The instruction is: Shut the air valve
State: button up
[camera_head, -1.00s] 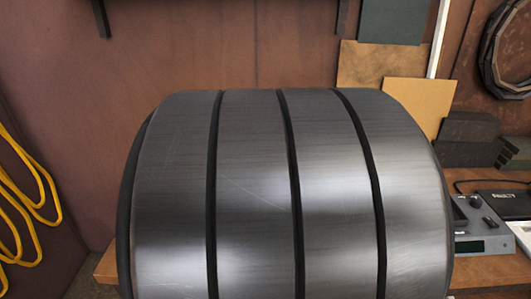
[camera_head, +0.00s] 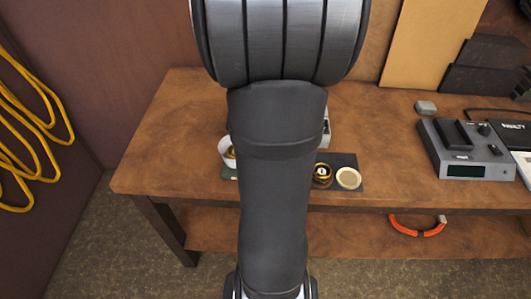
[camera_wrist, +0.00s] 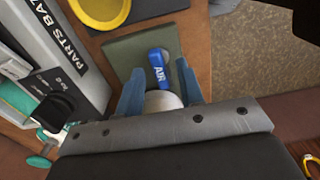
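In the wrist view, the air valve's blue handle (camera_wrist: 157,66), marked AIR, stands over a dark green mat (camera_wrist: 118,48). A pale rounded body (camera_wrist: 161,101) sits below the handle in the picture. My gripper (camera_wrist: 160,72) has its two blue-grey fingers apart, one on each side of the handle and pale body. I see a gap between the handle and the fingertips; whether a finger touches the pale body I cannot tell. In the head view my own arm hides the valve and gripper.
A device lettered PARTS BA (camera_wrist: 62,40) with a black knob stands close left of my gripper. On the workbench (camera_head: 170,130) are a brass piece (camera_head: 322,181), a round pale piece (camera_head: 348,178) and a grey device (camera_head: 466,170) at right.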

grip_shut()
jog(key=m, duration=0.4)
jog(key=shift+m, duration=0.3)
jog(key=m, duration=0.4)
jog(key=shift+m, duration=0.3)
jog(key=m, duration=0.4)
jog(key=shift+m, duration=2.4)
